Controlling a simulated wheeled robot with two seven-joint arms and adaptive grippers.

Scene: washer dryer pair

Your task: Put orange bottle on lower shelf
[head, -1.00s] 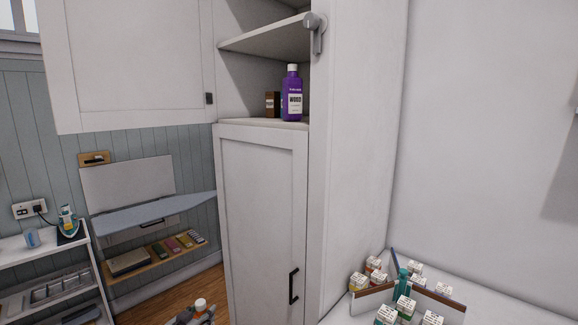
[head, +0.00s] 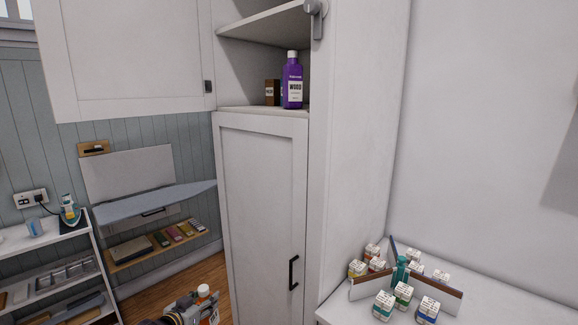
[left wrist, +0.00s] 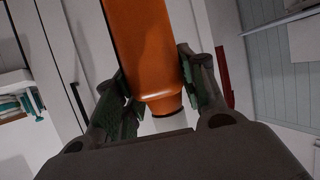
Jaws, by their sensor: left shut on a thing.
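The orange bottle (head: 213,318) with a white cap shows at the bottom edge of the head view, partly cut off. My left gripper (head: 194,314) is beside it there. In the left wrist view the orange bottle (left wrist: 142,38) lies between the fingers of my left gripper (left wrist: 155,84), shut on it near its capped end. The open cabinet has an upper shelf (head: 262,30) and a lower shelf (head: 245,109). The lower shelf holds a purple bottle (head: 292,83) and a small brown box (head: 272,93). My right gripper is out of view.
A closed cabinet door (head: 262,210) is below the lower shelf. An open upper door (head: 125,60) swings out to the left. A white surface at the right holds small boxes around a divider (head: 437,292). A white rack (head: 45,255) stands at left. The lower shelf's front left is bare.

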